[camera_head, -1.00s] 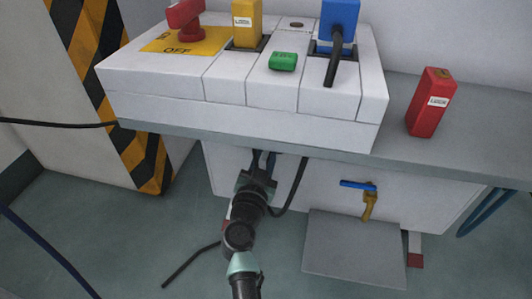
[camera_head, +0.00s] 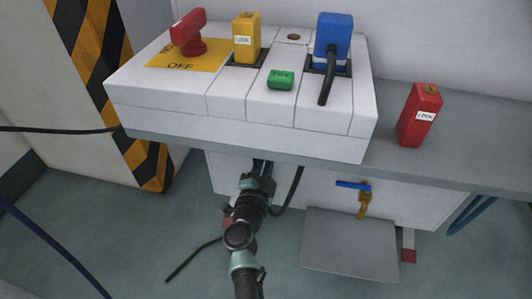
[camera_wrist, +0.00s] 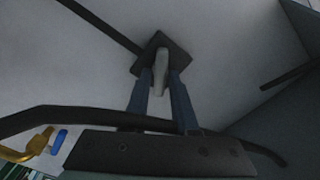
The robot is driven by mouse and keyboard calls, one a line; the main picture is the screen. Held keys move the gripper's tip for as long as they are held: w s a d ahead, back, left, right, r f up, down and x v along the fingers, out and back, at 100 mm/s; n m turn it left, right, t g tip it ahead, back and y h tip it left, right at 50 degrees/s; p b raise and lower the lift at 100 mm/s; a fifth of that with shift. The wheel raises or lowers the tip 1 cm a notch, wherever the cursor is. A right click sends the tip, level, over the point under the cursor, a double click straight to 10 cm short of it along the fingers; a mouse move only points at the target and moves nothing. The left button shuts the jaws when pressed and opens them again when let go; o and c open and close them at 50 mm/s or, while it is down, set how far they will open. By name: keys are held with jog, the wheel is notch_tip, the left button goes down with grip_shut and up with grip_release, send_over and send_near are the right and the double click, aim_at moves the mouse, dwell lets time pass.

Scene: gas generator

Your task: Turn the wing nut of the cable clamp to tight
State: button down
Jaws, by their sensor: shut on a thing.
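The cable clamp (camera_wrist: 174,45) shows in the wrist view as a dark square plate on the pale cabinet front. Its wing nut (camera_wrist: 161,68) is a light grey upright piece in front of that plate. My gripper (camera_wrist: 161,84) is shut on the wing nut, with one dark finger on each side of it. In the head view my gripper (camera_head: 263,168) reaches under the counter edge, and the clamp and nut are hidden there. A black cable (camera_wrist: 85,117) passes across in front of the fingers in the wrist view.
A valve with a blue handle (camera_head: 353,185) is on the cabinet front to the right, above a grey plate (camera_head: 350,245). The counter (camera_head: 460,165) overhangs my gripper. A red lock block (camera_head: 419,115) and a white panel (camera_head: 170,95) with switches and plugs stand on it.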

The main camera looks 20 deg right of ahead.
jog(key=m, duration=0.6)
jog(key=shift+f, duration=0.2)
jog(key=shift+m, duration=0.4)
jog(key=c, duration=0.8)
grip_release()
jog(key=shift+c, duration=0.2)
jog(key=shift+s, duration=0.1)
jog(key=p+v, duration=0.7)
jog(key=v, duration=0.6)
